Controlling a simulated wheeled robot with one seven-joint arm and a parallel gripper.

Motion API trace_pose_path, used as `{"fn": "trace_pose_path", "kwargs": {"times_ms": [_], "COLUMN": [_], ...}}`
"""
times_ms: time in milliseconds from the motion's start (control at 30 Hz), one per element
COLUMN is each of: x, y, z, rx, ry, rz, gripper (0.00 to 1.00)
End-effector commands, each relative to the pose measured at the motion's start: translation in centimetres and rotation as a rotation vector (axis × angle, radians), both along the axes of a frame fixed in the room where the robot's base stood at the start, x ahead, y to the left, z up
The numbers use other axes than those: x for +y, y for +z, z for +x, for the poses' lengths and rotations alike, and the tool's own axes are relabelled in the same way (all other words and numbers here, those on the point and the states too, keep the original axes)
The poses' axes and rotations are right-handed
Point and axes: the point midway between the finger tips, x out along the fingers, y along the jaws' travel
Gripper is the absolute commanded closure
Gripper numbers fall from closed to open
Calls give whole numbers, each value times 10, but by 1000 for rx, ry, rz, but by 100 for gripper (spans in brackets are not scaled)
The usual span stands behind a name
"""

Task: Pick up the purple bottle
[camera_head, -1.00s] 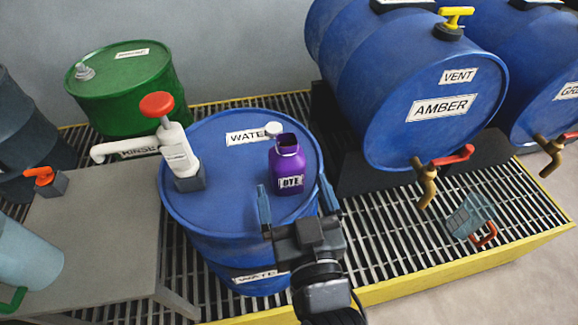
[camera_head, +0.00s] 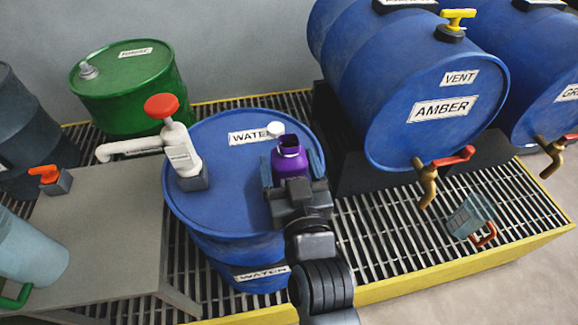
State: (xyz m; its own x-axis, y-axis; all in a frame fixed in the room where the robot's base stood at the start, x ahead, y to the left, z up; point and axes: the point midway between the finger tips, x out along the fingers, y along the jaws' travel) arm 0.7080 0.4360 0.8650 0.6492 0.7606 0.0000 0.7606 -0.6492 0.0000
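The purple bottle (camera_head: 290,160) stands upright on top of the blue water drum (camera_head: 228,205), near the drum's right side. Its mouth is uncapped, with a white cap beside the neck at the upper left. Its DYE label and lower part are hidden behind my gripper. My gripper (camera_head: 293,168) reaches in from the front, with one finger on each side of the bottle's body. The fingers are apart around the bottle; whether they touch it cannot be told from this view.
A white pump with a red knob (camera_head: 161,106) stands on the drum's left side. The large amber drum (camera_head: 425,85) lies at the right with a brass tap (camera_head: 428,183). A grey table (camera_head: 110,225) is at the left. A clear jug (camera_head: 468,215) sits on the grating.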

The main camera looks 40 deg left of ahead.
Motion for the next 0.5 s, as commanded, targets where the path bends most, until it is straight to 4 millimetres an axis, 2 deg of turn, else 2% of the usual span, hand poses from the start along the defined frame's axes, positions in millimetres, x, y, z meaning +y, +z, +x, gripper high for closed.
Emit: {"fn": "trace_pose_path", "kwargs": {"times_ms": [67, 500], "x": [0, 0], "y": [0, 0], "z": [0, 0], "rx": [0, 0], "ry": [0, 0], "rz": [0, 0], "gripper": [29, 72]}}
